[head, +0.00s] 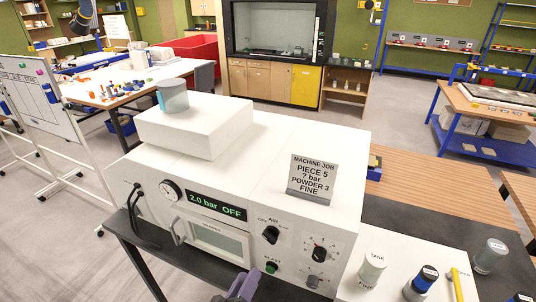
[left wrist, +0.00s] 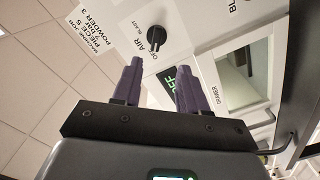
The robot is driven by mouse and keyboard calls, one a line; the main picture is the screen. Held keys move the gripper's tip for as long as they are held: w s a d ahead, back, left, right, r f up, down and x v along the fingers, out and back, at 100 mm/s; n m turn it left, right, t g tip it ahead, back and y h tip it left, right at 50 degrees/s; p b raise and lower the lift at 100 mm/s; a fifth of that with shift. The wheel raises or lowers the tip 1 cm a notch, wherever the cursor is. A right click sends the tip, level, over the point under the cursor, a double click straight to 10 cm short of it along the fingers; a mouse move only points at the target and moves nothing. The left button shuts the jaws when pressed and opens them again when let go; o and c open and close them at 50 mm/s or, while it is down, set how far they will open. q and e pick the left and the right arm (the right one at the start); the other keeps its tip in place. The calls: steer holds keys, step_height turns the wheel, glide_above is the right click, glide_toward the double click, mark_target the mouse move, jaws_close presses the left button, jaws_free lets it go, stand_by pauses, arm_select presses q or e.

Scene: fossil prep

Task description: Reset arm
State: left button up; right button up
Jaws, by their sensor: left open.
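My left gripper (head: 240,288) shows at the bottom edge of the head view, in front of the white machine (head: 305,135). In the left wrist view its two purple fingers (left wrist: 159,68) stand apart with nothing between them. They point toward the machine's front, near the AIR knob (left wrist: 156,38). This knob also shows in the head view (head: 271,235). The green display (head: 216,206) reads "2.0 bar OFF". Whether the fingertips touch the panel I cannot tell. My right gripper is in neither view.
Jars (head: 372,269) stand at the lower right. A whiteboard (head: 40,98) is at left.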

arm_select(q)
steer(key=s+a+f+m+g+y+p, duration=0.1)
steer(key=s+a+f+m+g+y, duration=0.1)
steer(key=s+a+f+g, duration=0.2)
steer(key=s+a+f+m+g+y+p, duration=0.1)
steer(key=s+a+f+m+g+y, duration=0.1)
steer(key=s+a, duration=0.5)
steer(key=s+a+f+m+g+y+p, duration=0.1)
steer(key=s+a+f+g, duration=0.4)
steer(key=s, duration=0.5)
steer(key=shift+s+a+f+m+g+y, duration=0.3)
steer(key=shift+s+a+f+m+y, duration=0.15)
steer(key=shift+f+y, duration=0.35)
steer(key=shift+w+r, duration=0.1)
steer(key=shift+r, duration=0.05)
